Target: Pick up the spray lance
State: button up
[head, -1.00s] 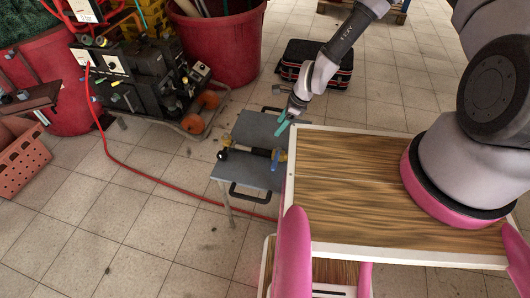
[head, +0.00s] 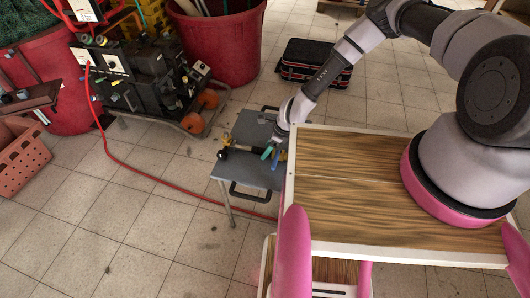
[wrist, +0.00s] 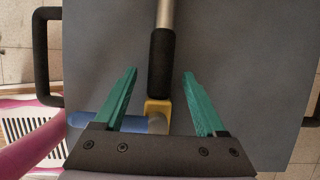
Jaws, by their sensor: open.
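The spray lance (head: 243,148) lies flat on a small grey table (head: 248,176). In the wrist view the lance (wrist: 162,62) shows a metal tube, a black sleeve, a yellow part and a blue handle that points left. My gripper (head: 271,152) is low over the table at the lance's right end. In the wrist view its teal fingers (wrist: 160,74) are open, one on each side of the black sleeve, with gaps on both sides. The gripper body hides part of the yellow part and blue handle.
The table has black side handles (wrist: 42,60). My wood-topped base stands close on its right. A red hose (head: 130,170) crosses the floor on the left. A black machine (head: 150,80), red tubs (head: 225,45) and a black case (head: 315,62) stand behind.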

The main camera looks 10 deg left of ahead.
jog(key=shift+a+f, duration=0.15)
jog(key=shift+f, duration=0.25)
jog(key=shift+c, duration=0.3)
grip_shut()
